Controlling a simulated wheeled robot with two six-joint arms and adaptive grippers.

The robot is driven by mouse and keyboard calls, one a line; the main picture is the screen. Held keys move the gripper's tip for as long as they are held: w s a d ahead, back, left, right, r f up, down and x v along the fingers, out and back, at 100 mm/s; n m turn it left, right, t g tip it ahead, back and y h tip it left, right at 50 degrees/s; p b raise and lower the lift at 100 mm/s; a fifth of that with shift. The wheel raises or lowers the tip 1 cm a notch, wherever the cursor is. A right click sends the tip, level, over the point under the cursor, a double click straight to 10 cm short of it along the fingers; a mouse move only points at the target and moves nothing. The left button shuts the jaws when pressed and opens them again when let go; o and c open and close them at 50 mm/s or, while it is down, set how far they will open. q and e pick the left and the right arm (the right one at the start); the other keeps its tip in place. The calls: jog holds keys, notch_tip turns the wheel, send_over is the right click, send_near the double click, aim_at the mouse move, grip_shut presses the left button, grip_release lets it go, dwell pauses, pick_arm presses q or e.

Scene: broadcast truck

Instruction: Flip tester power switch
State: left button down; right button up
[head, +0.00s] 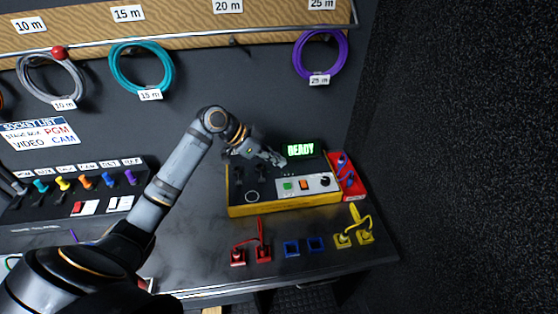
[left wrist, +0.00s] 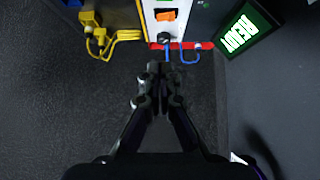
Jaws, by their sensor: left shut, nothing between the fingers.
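The tester (head: 240,209) is a dark box with a yellow rim on the bench. Its light panel carries a green button (head: 288,186), an orange switch (head: 304,185) and a black knob (head: 325,182). A green READY display (head: 301,149) is lit behind it. My left gripper (head: 280,160) is shut and empty, above the rear of the tester, apart from the switch. In the left wrist view the gripper (left wrist: 158,68) points toward the knob (left wrist: 163,38), with the orange switch (left wrist: 166,16) beyond it. The switch's position is too small to tell. My right gripper is not in view.
A red tray (head: 358,191) with blue cable adjoins the tester's right side. Red plugs (head: 262,253), blue sockets (head: 291,248) and yellow plugs (head: 365,237) line the bench front. A socket panel (head: 110,187) stands left. Coiled cables (head: 141,68) hang behind. A dark wall closes the right.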

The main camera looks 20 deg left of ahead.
pick_arm(q)
jog(key=w+b, duration=0.1)
jog(key=w+a+g+b, duration=0.1)
jog(key=b, duration=0.1)
jog(key=shift+a+r+n+h, duration=0.1)
jog(key=shift+a+n+h, duration=0.05)
jog(key=shift+n+h, duration=0.2)
jog(key=p, duration=0.2)
send_near(307, 185)
jog(key=w+d, duration=0.2)
jog(key=d, duration=0.1)
jog(key=shift+w+r, duration=0.1)
jog(key=shift+r, duration=0.3)
jog(key=f, duration=0.4)
jog(key=shift+d+f+p, duration=0.25)
jog(key=shift+d+p, duration=0.1)
jog(key=shift+p, duration=0.05)
jog(key=shift+f, duration=0.25)
